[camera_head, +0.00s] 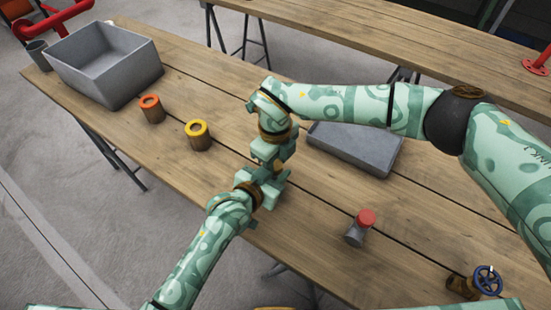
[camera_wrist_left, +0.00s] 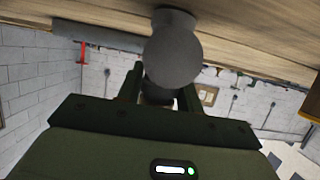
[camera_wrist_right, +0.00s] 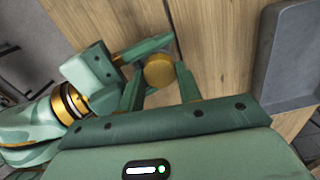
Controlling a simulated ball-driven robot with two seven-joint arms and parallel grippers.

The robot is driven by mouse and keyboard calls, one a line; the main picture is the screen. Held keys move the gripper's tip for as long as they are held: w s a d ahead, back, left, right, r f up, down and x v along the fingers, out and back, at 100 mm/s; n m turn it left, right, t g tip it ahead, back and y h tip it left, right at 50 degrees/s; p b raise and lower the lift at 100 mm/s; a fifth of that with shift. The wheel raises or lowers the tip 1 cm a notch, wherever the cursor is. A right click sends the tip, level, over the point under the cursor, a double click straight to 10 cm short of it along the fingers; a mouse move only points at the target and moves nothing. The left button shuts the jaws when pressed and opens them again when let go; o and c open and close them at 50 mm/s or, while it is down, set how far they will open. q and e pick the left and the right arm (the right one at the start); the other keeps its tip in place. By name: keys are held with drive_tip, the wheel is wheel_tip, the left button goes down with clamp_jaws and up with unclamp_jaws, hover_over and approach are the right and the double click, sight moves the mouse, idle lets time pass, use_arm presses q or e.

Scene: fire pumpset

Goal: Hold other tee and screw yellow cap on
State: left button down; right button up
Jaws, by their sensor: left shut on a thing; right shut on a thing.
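My two grippers meet over the middle of the table in the head view. My left gripper (camera_head: 272,181) comes from below and is shut on a grey tee, whose round end (camera_wrist_left: 178,60) fills the top middle of the left wrist view. My right gripper (camera_head: 275,160) reaches down from above, shut on the yellow cap. In the right wrist view the cap is a gold-yellow disc (camera_wrist_right: 159,71) between the fingers, with my left gripper (camera_wrist_right: 120,62) close beside it. The cap seems to be at the tee, but the fingers hide whether the threads engage.
A grey bin (camera_head: 112,88) stands at the far left, near orange-topped (camera_head: 151,110) and yellow-topped (camera_head: 198,136) fittings. A shallow grey tray (camera_head: 350,165) lies right of the grippers. A red-capped grey fitting (camera_head: 356,235) and a blue-wheeled valve (camera_head: 487,281) stand at the lower right.

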use_arm(q)
drive_tip(key=shift+d, duration=0.1)
use_arm(e)
drive_tip(key=o, duration=1.1)
use_arm(q)
drive_tip(key=shift+r, duration=0.1)
use_arm(e)
drive_tip(key=shift+a, duration=0.1)
drive_tip(key=shift+s+a, duration=0.1)
drive_tip(key=shift+s, duration=0.05)
drive_tip(key=shift+r, duration=2.35)
